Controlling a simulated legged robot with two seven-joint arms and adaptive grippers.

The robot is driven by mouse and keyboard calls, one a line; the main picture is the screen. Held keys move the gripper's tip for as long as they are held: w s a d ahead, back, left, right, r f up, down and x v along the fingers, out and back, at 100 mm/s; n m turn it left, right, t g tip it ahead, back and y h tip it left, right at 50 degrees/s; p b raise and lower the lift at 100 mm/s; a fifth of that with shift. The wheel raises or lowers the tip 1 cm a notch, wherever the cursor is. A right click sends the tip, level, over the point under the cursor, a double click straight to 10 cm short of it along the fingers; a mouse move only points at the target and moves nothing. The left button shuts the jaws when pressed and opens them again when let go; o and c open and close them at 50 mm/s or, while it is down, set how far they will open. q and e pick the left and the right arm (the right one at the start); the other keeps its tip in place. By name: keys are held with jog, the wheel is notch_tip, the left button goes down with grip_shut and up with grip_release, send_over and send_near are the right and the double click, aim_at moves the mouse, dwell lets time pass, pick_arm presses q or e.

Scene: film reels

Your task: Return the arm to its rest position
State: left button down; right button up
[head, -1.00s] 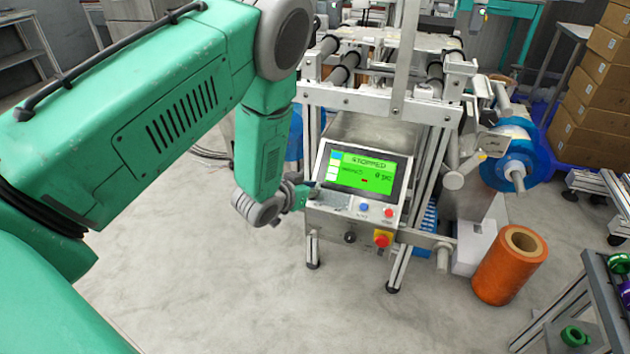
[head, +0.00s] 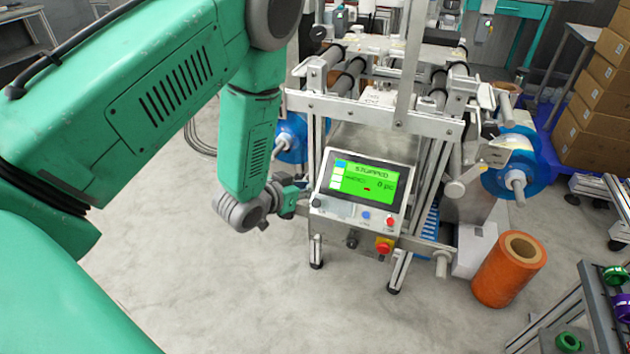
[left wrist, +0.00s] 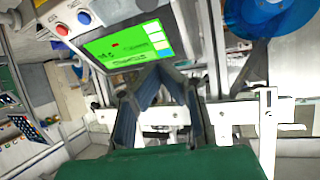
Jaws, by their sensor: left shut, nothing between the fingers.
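My left arm comes in from the left in the head view, and its gripper (head: 303,190) is beside the left edge of the machine's control panel (head: 362,190). The gripper is shut with nothing between the fingers. The screen reads "STOPPED" in the head view. My right gripper is not in view.
The machine frame (head: 375,105) stands right of the gripper. An orange spool (head: 498,285) stands on the floor at right, near a rack (head: 590,300) with small reels. Cardboard boxes (head: 600,100) are stacked at the back right. The floor (head: 210,290) below my left arm is clear.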

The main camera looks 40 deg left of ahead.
pick_arm(q)
jog(key=s+d+f+g+p, duration=0.1)
jog(key=s+g, duration=0.3)
jog(key=s, duration=0.6)
jog(key=s+d+f+g+p, duration=0.2)
jog(key=s+d+f+g, duration=0.2)
jog(key=s, duration=0.6)
jog(key=s+d+f+g+p, duration=0.2)
jog(key=s+d+g, duration=0.1)
jog(key=s, duration=0.7)
jog(key=shift+s+f+g, duration=0.35)
jog(key=shift+s+g, duration=0.05)
jog(key=shift+g, duration=0.2)
